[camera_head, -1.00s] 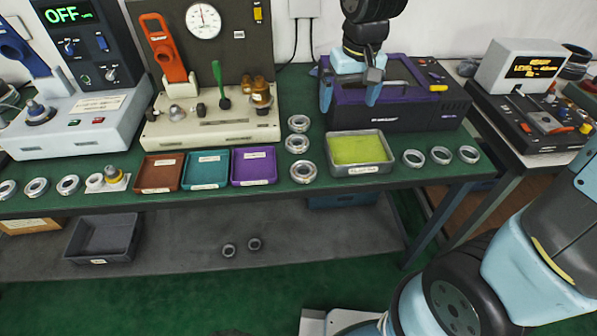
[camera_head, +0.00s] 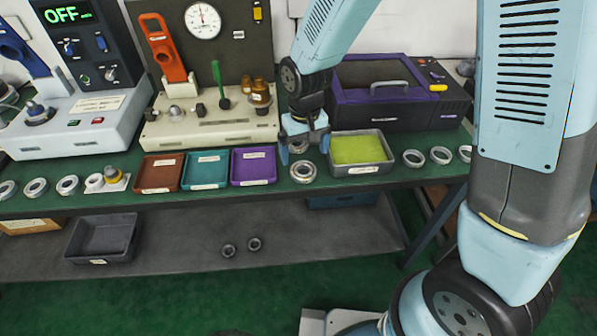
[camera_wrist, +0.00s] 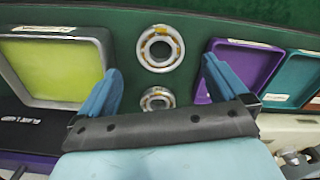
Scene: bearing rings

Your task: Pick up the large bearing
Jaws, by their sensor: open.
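The largest-looking bearing ring (camera_head: 303,181) lies flat on the green bench top, in front of my gripper (camera_head: 304,150), between the purple tray and the yellow-lined tray. In the wrist view this ring (camera_wrist: 142,48) lies just beyond my fingertips (camera_wrist: 161,68). A smaller bearing ring (camera_head: 298,147) lies behind it and shows between my fingers; the wrist view shows this one (camera_wrist: 157,93) too, partly covered by my gripper body. My gripper is open, fingers pointing down, holding nothing. A third ring at the back is hidden by my arm.
A grey tray with a yellow-green lining (camera_head: 388,167) stands close on the right. Purple (camera_head: 254,182), teal (camera_head: 207,184) and brown (camera_head: 160,188) trays stand left. More rings lie right (camera_head: 413,158) and far left (camera_head: 36,187). Two rings (camera_head: 254,244) lie on the lower shelf.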

